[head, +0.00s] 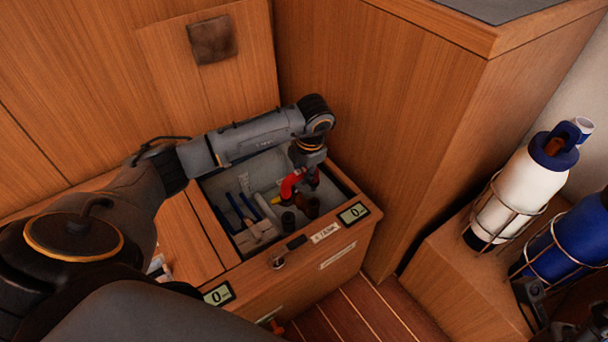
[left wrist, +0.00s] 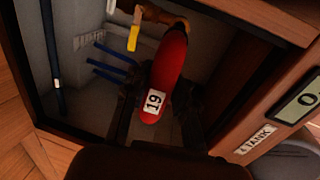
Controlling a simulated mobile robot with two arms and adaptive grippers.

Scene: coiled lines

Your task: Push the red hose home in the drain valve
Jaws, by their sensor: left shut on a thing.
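The red hose (head: 290,186) is held in my left gripper (head: 304,176) inside an open locker in the head view. In the left wrist view the red hose (left wrist: 168,62) carries a white label reading 19, with the dark fingers of my left gripper (left wrist: 158,100) shut on either side of it. The far end of the hose is by a brown-bronze fitting (left wrist: 158,13), which looks like the drain valve, with a yellow lever (left wrist: 132,38) beside it. I cannot tell whether the hose end is seated in the fitting.
The locker has wooden walls and rim (head: 352,228), close around my gripper. Small displays (head: 353,213) sit on the rim. White and blue cylinders (head: 530,190) stand in wire racks at the right, near unclear dark parts.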

